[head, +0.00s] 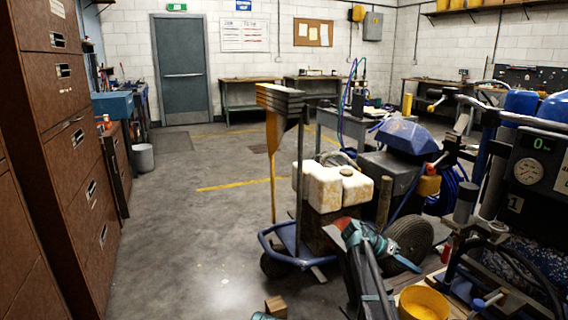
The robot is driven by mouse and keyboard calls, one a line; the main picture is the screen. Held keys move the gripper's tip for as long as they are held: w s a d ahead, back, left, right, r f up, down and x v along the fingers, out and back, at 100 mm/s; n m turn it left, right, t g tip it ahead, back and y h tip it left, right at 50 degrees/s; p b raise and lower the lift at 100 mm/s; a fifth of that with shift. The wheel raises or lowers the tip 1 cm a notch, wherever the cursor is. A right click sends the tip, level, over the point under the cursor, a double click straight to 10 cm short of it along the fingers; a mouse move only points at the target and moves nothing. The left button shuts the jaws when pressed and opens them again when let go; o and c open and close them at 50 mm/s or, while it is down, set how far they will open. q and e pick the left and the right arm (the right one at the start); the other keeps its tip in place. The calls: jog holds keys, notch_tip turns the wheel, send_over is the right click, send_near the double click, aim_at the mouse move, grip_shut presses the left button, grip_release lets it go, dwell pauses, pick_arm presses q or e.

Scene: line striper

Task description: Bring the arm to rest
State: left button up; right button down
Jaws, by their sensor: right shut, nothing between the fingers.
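My right gripper (350,232) is at the lower middle of the head view, at the top of a dark arm that rises from the bottom edge. Its jaws are shut and empty. It is in front of the wheeled cart machine (290,238), which has a white jug, a blue cover and a black tyre. From this one view I cannot tell whether it touches the machine.
A machine with a gauge (528,171) and hoses crowds the right side, with a yellow bucket (423,303) below. Brown drawer cabinets (75,150) line the left. The grey floor (180,240) is clear at centre left.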

jog(key=s+a+f+n+t+y, duration=0.1)
jog(key=s+a+f+n+y, duration=0.25)
jog(key=s+a, duration=0.7)
jog(key=s+a+f+n+t+y, duration=0.1)
jog(key=s+a+f+n+y, duration=0.3)
jog(key=s+a, duration=0.7)
jog(key=s+a+f+n+t+y, duration=0.1)
jog(key=s+a+f+n+y, duration=0.4)
jog(key=s+a, duration=0.55)
notch_tip(320, 180, up, 34)
jog(key=w+a+h+p, duration=0.1)
jog(key=a+h+p, duration=0.1)
jog(key=p, duration=3.1)
jog(key=shift+w+a+n, duration=0.2)
jog(key=shift+w+n, duration=0.15)
jog(key=shift+w, duration=0.05)
